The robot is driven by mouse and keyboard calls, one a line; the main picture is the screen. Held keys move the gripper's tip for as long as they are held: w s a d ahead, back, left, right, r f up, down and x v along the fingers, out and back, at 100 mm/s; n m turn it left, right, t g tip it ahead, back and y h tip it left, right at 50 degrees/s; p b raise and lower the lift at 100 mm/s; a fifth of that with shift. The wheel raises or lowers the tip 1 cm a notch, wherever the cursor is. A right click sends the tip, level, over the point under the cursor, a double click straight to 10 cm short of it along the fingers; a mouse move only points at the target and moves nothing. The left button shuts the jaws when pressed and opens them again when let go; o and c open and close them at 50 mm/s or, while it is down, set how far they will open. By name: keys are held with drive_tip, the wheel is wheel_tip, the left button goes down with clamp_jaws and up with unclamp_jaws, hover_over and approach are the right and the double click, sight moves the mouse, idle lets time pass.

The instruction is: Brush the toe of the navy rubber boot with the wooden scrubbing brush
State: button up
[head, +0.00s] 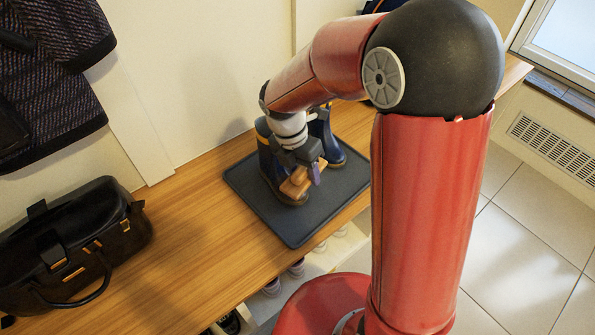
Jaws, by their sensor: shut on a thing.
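The navy rubber boots stand upright on a dark tray (293,229) on the wooden bench. The left boot (267,158) points its toe toward the front of the bench, and the other boot (325,135) is behind and to its right, partly hidden by my arm. My gripper (302,177) is over the left boot's toe, pointing down, and is shut on the wooden scrubbing brush (293,187). The brush is low, at the toe of the left boot. I cannot tell whether its bristles touch the boot.
A black handbag (70,247) stands on the bench (190,221) at the left. Dark patterned clothing (48,80) hangs on the wall above it. Shoes (272,287) sit in the cubbies below. The bench between handbag and tray is clear.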

sight(287, 183)
drive_tip(key=shift+s+a+f, duration=0.1)
drive_tip(key=shift+s+a, duration=0.65)
drive_tip(key=shift+a, duration=0.25)
drive_tip(key=shift+s+a, duration=0.7)
drive_tip(key=shift+a, duration=0.25)
drive_tip(key=shift+w+d+p, duration=0.6)
drive_tip(key=shift+d, duration=0.2)
drive_tip(key=shift+w+d, duration=0.85)
drive_tip(key=shift+d, duration=0.3)
drive_tip(key=shift+s+a, duration=0.7)
drive_tip(key=shift+a, duration=0.3)
drive_tip(key=shift+s+a, duration=0.7)
drive_tip(key=shift+a, duration=0.25)
drive_tip(key=shift+w+d, duration=0.7)
drive_tip(key=shift+d, duration=0.25)
drive_tip(key=shift+s+d+r, duration=0.1)
drive_tip(key=shift+r, duration=1.95)
drive_tip(key=shift+s+d+r, duration=0.1)
drive_tip(key=shift+r, duration=1.95)
